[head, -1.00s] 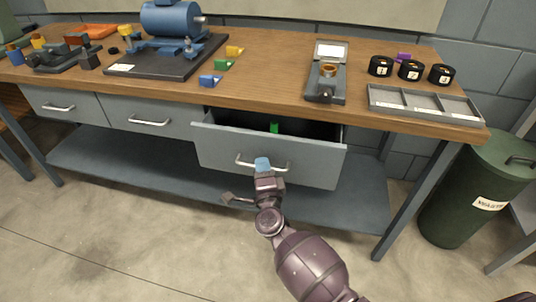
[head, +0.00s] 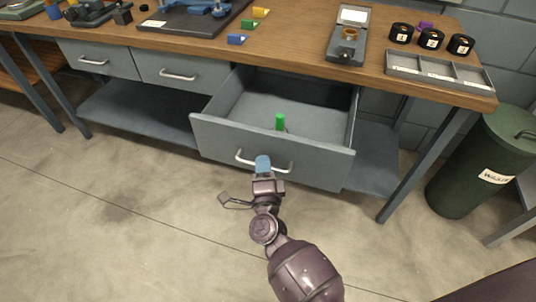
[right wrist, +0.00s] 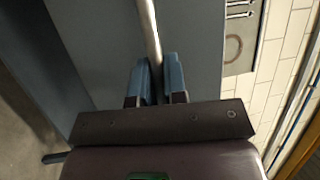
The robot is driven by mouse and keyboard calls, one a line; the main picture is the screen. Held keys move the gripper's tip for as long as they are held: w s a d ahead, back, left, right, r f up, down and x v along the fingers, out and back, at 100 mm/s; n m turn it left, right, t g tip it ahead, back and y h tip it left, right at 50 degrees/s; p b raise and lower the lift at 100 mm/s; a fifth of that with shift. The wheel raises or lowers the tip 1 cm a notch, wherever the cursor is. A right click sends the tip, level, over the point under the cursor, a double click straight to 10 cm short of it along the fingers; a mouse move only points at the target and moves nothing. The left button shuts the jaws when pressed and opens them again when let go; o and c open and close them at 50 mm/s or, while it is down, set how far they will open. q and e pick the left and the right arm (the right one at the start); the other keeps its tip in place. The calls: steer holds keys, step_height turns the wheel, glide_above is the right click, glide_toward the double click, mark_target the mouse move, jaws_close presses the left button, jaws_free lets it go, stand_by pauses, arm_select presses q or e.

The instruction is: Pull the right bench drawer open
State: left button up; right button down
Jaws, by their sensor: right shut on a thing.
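The right bench drawer (head: 220,133) stands well out from the bench in the head view. Its grey interior shows, with a small green object (head: 280,121) standing inside. My right gripper (head: 263,163) is shut on the drawer's silver bar handle (head: 284,167), near the handle's middle. In the right wrist view, the blue fingertips (right wrist: 157,75) close around the bar handle (right wrist: 149,25), against the grey drawer front (right wrist: 90,40). My left gripper is not in view.
Two closed drawers (head: 190,85) are to the left. The wooden bench top (head: 290,45) carries a grey device (head: 347,45), black round pieces (head: 431,38) and a compartment tray (head: 440,75). A green waste bin (head: 470,165) stands right. The floor in front is clear.

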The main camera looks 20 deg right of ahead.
steer(key=shift+s+a, duration=0.65)
steer(key=shift+s, duration=0.3)
steer(key=c, duration=1.5)
jaws_free()
steer(key=shift+o, duration=0.2)
steer(key=v, duration=1.1)
